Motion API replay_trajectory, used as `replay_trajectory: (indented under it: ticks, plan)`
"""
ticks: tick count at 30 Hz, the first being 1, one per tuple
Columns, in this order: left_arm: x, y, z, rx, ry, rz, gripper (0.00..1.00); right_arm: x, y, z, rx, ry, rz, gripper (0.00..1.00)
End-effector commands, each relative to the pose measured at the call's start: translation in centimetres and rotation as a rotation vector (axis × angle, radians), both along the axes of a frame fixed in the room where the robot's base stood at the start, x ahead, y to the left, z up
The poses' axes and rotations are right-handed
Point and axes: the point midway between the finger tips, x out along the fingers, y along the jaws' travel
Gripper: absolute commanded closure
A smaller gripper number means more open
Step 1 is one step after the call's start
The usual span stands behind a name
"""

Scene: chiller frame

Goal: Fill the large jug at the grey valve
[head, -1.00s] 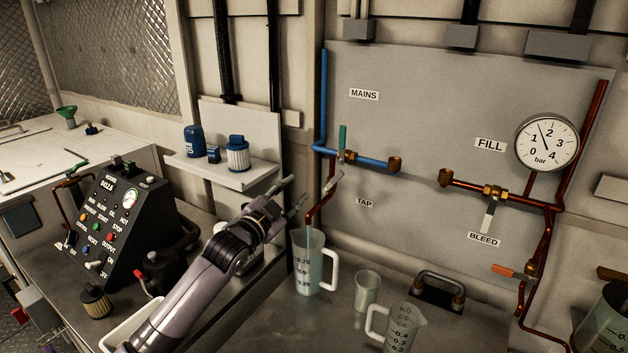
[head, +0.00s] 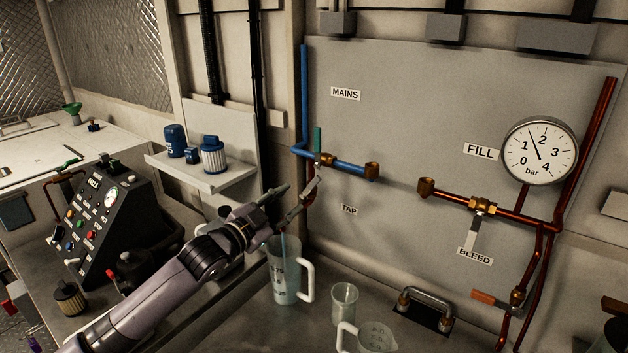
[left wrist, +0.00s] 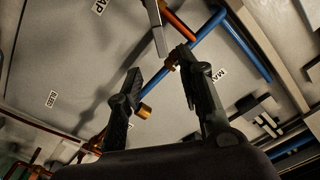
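The large jug (head: 286,282), translucent with a white handle, stands upright on the bench under the tap. A thin pale-blue stream runs down into its mouth. Its fill level is hard to read. The grey valve lever (head: 314,184) slants down from the copper pipe above the TAP label; a grey lever also shows in the left wrist view (left wrist: 155,28). My left gripper (head: 288,204) is open just left of the lever, above the jug. In the left wrist view its fingers (left wrist: 157,66) are spread, with nothing between their tips. My right gripper is out of view.
A small clear cup (head: 344,302) and a smaller jug (head: 366,338) stand right of the large jug. A teal lever (head: 317,139) rises from the blue pipe (head: 348,163). A black control box (head: 105,225) and a shelf with blue containers (head: 200,175) are left.

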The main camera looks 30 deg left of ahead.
Motion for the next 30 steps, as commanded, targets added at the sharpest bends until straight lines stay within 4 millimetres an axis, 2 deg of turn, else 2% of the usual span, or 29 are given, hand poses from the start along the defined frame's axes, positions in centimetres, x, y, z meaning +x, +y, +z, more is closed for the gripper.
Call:
replay_trajectory:
  ticks: [1,3,6,11,15,22,30]
  plan:
    - [0.9,0.0,0.4,-0.003,-0.003,0.003,0.66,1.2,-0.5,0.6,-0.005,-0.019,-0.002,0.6]
    - [2.0,-0.2,0.4,-0.002,-0.002,0.002,0.66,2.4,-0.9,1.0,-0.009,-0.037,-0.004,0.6]
    - [3.8,-0.4,0.4,-0.002,-0.001,0.002,0.66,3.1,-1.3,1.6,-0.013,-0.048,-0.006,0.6]
    - [6.6,-0.8,0.4,-0.002,-0.001,0.002,0.66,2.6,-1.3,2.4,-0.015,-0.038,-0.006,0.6]
    - [8.8,-1.2,0.3,-0.001,0.0,0.001,0.66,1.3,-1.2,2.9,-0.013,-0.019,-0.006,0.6]
    - [10.8,-1.5,0.1,0.0,-0.001,0.001,0.66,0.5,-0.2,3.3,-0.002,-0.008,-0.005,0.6]
    - [11.1,-1.5,-0.1,0.001,0.001,0.001,0.66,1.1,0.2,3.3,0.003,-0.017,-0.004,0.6]
